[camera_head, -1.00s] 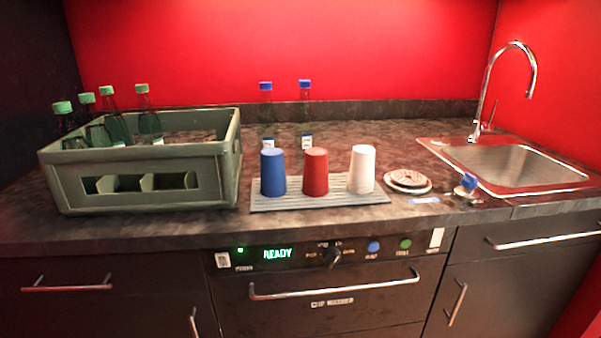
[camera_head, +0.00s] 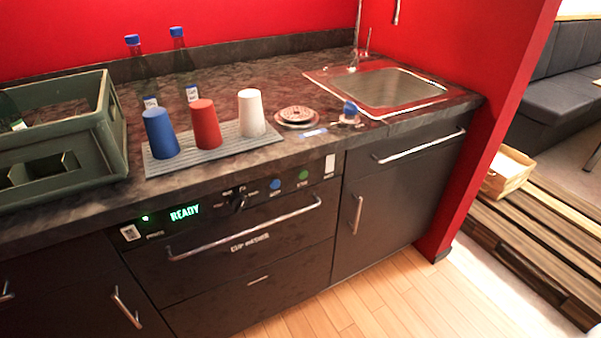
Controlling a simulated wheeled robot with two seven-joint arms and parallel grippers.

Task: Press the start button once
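The control panel of the cup washer (camera_head: 250,242) is on the counter front, with a green lit display (camera_head: 185,213) reading READY. A green round button (camera_head: 303,175) and a blue round button (camera_head: 275,184) sit on its right part; their small labels are too blurred to read surely. A dark knob (camera_head: 238,203) is left of them, and a small green light (camera_head: 145,218) is at the left end. A white plate (camera_head: 329,166) is right of the green button. Neither of my grippers is in view.
Blue (camera_head: 160,134), red (camera_head: 205,125) and white (camera_head: 251,113) cups stand upside down on a grey ribbed mat (camera_head: 183,160). A green crate (camera_head: 112,130) is at left, a sink (camera_head: 385,90) at right. A handle bar (camera_head: 245,232) sticks out below the panel. Wooden floor in front is clear.

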